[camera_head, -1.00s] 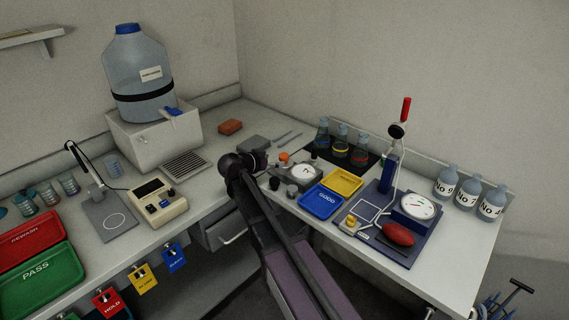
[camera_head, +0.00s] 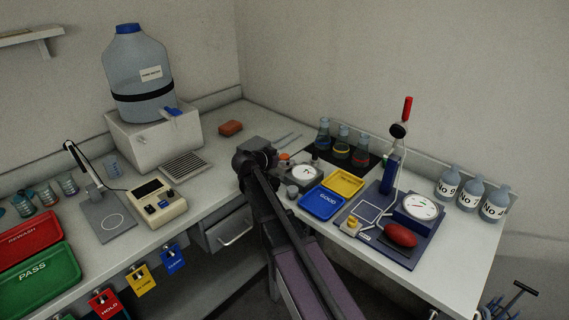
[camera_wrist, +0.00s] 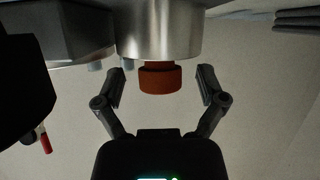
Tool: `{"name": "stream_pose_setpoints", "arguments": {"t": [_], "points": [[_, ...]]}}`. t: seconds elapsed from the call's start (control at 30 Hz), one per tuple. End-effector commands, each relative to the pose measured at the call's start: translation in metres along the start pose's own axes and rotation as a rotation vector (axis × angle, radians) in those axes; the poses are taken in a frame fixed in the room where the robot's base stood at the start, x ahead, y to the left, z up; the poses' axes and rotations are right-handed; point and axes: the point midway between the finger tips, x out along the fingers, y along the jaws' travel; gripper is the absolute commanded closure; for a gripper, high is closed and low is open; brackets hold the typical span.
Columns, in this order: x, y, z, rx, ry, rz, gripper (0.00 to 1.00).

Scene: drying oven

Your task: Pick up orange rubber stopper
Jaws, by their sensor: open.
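The orange rubber stopper (camera_wrist: 160,79) is a short orange-red cylinder in the wrist view, set against the end of a shiny metal cylinder (camera_wrist: 159,35). My gripper (camera_wrist: 161,76) is open, with one finger on each side of the stopper and a visible gap on both sides. In the head view, an orange spot that looks like the stopper (camera_head: 285,156) shows just right of my wrist, by the white round dial (camera_head: 306,173). My gripper's fingers are hidden there behind my arm.
A blue tray (camera_head: 321,216) and a yellow tray (camera_head: 344,193) lie to the right. Several flasks (camera_head: 341,140) stand on a black mat behind. A grey knob-like weight (camera_head: 292,191) sits close to my arm. An orange block (camera_head: 230,128) lies at the back left.

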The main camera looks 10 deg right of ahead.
Motion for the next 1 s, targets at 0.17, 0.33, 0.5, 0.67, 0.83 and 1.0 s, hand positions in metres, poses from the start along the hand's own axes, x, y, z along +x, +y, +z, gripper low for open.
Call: {"name": "stream_pose_setpoints", "arguments": {"t": [0.17,0.33,0.5,0.67,0.83,1.0], "points": [[0.0064,-0.0002,0.0001,-0.001,0.0,-0.001,0.1],[0.0062,0.0002,-0.0003,-0.001,0.0,-0.001,0.1],[0.0064,0.0004,-0.0004,0.0,0.0,0.0,0.1],[0.0065,0.0006,-0.0004,0.0,0.0,0.0,0.13],[0.0067,0.0007,-0.0005,0.0,0.0,0.001,0.63],[0.007,0.001,-0.0006,0.0,0.0,0.001,0.84]]}}
